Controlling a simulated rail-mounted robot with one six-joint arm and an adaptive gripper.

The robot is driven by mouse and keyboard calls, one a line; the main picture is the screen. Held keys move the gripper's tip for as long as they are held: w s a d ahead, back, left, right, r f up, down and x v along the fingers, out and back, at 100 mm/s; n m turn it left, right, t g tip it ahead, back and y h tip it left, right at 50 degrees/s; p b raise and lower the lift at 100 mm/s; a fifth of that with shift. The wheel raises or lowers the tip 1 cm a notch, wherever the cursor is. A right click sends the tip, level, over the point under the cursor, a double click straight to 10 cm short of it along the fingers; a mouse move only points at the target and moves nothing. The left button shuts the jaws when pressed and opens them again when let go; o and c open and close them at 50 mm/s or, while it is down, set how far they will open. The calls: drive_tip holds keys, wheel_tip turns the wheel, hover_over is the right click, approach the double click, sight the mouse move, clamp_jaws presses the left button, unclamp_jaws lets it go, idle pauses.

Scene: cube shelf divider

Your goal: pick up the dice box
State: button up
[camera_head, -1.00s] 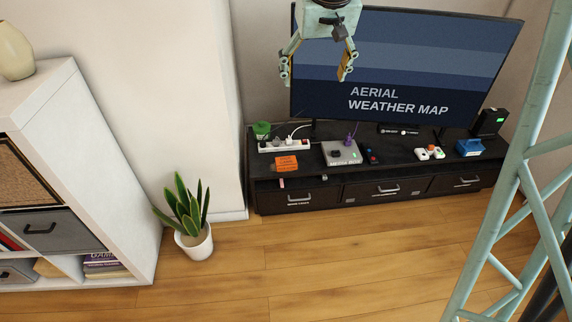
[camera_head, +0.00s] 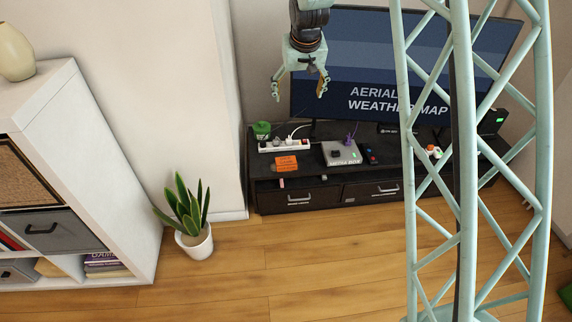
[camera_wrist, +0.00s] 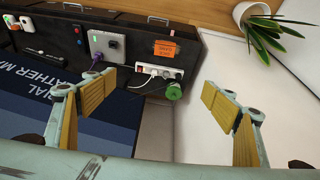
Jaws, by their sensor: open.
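A small orange box (camera_head: 286,163) lies on the left part of the dark TV stand, near its front edge. I take it for the dice box, but its label is too small to read surely. It also shows in the wrist view (camera_wrist: 165,50), unobstructed, at top centre. My gripper (camera_head: 299,93) is open and empty, in the air above the stand, in front of the TV's left edge. In the wrist view my gripper's two yellow-padded fingers (camera_wrist: 163,96) are wide apart, with the box beyond the gap between them.
A white power strip (camera_head: 284,146) and a green item (camera_head: 262,130) are behind the box. A grey media box (camera_head: 341,154) is to its right. The TV (camera_head: 365,80) stands behind. A potted plant (camera_head: 196,242) and a white shelf (camera_head: 85,150) are left. Floor is clear in front.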

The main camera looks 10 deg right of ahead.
drive_tip(key=w+a+r+x, duration=0.1)
drive_tip(key=w+x, duration=0.1)
drive_tip(key=x, duration=2.1)
drive_tip(key=p, duration=0.1)
approach(286, 160)
drive_tip(key=v, duration=0.3)
drive_tip(key=shift+s+d+r, duration=0.1)
drive_tip(key=shift+s+d, duration=0.1)
drive_tip(key=shift+b+x, duration=0.7)
drive_tip(key=shift+x, duration=3.6)
drive_tip(key=shift+a, duration=0.1)
drive_tip(key=shift+b+x, duration=0.8)
drive_tip(key=shift+x, duration=1.8)
drive_tip(key=shift+a, duration=0.1)
drive_tip(key=c, duration=1)
